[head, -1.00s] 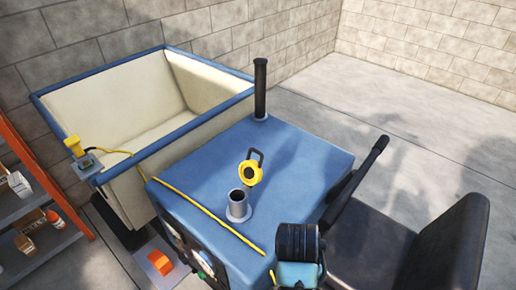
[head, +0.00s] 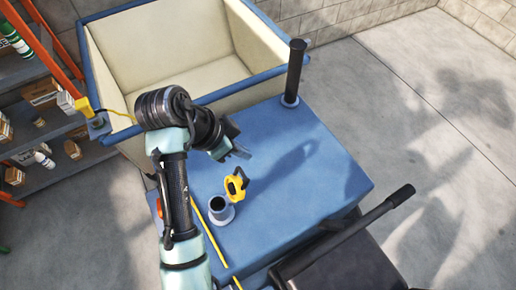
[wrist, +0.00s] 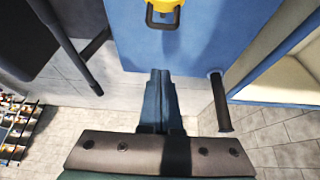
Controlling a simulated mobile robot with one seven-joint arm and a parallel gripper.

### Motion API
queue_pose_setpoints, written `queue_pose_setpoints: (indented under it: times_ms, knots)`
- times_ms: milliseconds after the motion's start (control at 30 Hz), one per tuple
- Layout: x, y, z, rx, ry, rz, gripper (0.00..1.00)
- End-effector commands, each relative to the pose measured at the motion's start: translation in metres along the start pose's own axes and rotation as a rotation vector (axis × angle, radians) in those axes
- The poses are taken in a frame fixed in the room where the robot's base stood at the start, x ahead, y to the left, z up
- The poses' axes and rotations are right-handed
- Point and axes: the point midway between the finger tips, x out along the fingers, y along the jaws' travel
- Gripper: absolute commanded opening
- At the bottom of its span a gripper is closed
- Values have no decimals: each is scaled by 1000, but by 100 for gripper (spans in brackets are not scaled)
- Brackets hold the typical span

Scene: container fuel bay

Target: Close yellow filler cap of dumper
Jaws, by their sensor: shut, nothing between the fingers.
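The yellow filler cap (head: 236,185) stands open, tilted up beside the grey filler neck (head: 220,210) on the dumper's blue hood (head: 310,180). The neck's dark mouth is uncovered. My gripper (head: 243,152) is above the hood, behind the cap and apart from it, with its fingers together and empty. In the wrist view the shut fingers (wrist: 160,75) point toward the cap (wrist: 164,14), whose dark loop handle faces them. The filler neck is not visible in the wrist view.
A black exhaust pipe (head: 294,72) rises from the hood's back corner. The cream skip with a blue rim (head: 190,60) lies behind. A black lever (head: 345,235) and seat are at the front right. A yellow hose (head: 210,235) runs along the hood's left edge. Shelves (head: 50,115) stand left.

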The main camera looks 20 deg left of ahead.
Motion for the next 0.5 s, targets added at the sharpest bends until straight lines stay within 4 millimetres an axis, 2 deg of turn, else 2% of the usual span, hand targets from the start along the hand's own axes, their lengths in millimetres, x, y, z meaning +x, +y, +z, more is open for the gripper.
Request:
queue_pose_setpoints:
  times_ms: [167,500]
  knots:
    - [17,1,0,-1,-1,6,0]
    - [86,1,0,-2,-3,5,0]
